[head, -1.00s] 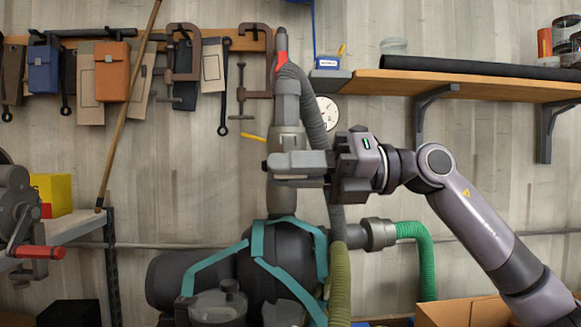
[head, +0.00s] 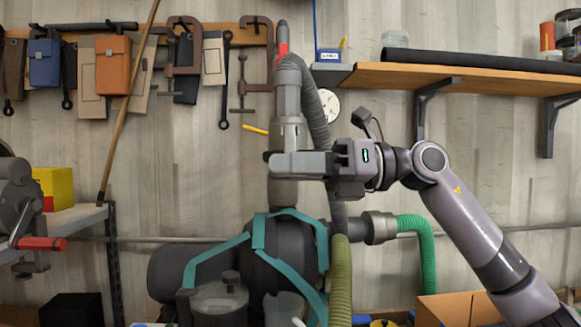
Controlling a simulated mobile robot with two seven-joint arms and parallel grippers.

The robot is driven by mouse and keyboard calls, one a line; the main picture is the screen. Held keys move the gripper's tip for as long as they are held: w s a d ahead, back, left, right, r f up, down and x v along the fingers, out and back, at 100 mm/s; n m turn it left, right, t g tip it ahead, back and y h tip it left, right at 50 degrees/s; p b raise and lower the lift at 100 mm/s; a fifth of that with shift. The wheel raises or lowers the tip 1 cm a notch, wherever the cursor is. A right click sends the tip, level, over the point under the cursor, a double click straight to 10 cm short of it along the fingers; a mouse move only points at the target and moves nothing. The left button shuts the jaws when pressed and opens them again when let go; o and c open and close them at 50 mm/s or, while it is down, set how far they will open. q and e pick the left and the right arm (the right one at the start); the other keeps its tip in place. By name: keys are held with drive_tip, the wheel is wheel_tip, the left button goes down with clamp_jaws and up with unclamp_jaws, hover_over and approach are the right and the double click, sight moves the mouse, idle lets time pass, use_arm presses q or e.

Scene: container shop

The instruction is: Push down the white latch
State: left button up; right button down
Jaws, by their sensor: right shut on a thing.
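My right gripper (head: 275,163) reaches in from the right and lies across the grey vertical pipe (head: 288,100) of the dark machine. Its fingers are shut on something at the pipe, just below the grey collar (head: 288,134). The fingers cover what they hold, so I cannot tell which part it is. I cannot make out a white latch with certainty. A small white piece (head: 298,322) shows at the bottom edge, too cut off to name. A yellow lever (head: 254,129) sticks out left of the collar. My left gripper is not in view.
A wooden shelf (head: 470,78) with a dark roll is above my right arm. A ribbed grey hose (head: 318,100) runs beside the pipe. A green hose (head: 425,255) and a cardboard box (head: 455,307) are below. A wooden stick (head: 130,100) leans at the left.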

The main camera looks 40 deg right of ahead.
drive_tip(key=shift+d, duration=0.1)
drive_tip(key=c, duration=1.2)
unclamp_jaws()
drive_tip(key=shift+s+d+f, duration=0.1)
drive_tip(key=shift+s+d, duration=0.1)
drive_tip(key=shift+d, duration=0.25)
drive_tip(key=b+v, duration=0.2)
drive_tip(key=v, duration=0.4)
drive_tip(key=shift+s, duration=0.15)
